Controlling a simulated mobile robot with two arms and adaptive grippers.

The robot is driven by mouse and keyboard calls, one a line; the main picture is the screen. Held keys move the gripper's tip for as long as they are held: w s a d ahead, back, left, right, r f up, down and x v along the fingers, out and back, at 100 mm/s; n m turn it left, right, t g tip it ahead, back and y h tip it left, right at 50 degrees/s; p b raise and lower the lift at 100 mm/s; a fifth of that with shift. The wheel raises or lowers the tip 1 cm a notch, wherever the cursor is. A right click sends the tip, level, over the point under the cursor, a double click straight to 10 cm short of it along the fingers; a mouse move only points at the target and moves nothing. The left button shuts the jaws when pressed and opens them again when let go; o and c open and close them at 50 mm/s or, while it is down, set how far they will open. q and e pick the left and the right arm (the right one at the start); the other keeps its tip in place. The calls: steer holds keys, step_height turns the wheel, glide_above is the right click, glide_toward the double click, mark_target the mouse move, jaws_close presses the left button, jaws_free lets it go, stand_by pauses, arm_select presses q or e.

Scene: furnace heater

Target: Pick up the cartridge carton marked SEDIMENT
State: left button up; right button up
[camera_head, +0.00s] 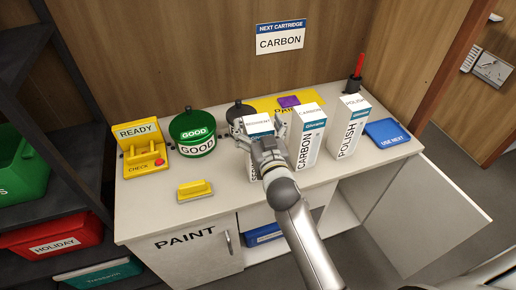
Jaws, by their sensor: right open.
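The white SEDIMENT carton (258,123) stands upright on the counter, left of the white CARBON carton (307,140) and the white POLISH carton (350,127). Its top shows, with a blue band just below; my gripper and arm cover much of its front. My right gripper (268,140) is open, at the upper front of the SEDIMENT carton. I cannot tell whether its fingers are around the carton or only in front of it. My left gripper is not in view.
A wall sign (280,39) reads NEXT CARTRIDGE CARBON. The counter also holds a green GOOD container (193,133), a dark round object, a yellow READY stand (143,145), a yellow block (195,190) and a blue USE NEXT tray (387,132). A cabinet door (420,220) hangs open below right.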

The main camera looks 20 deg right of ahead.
steer(key=shift+s, duration=0.1)
steer(key=c, duration=1.7)
steer(key=shift+c, duration=0.2)
steer(key=shift+r, duration=0.1)
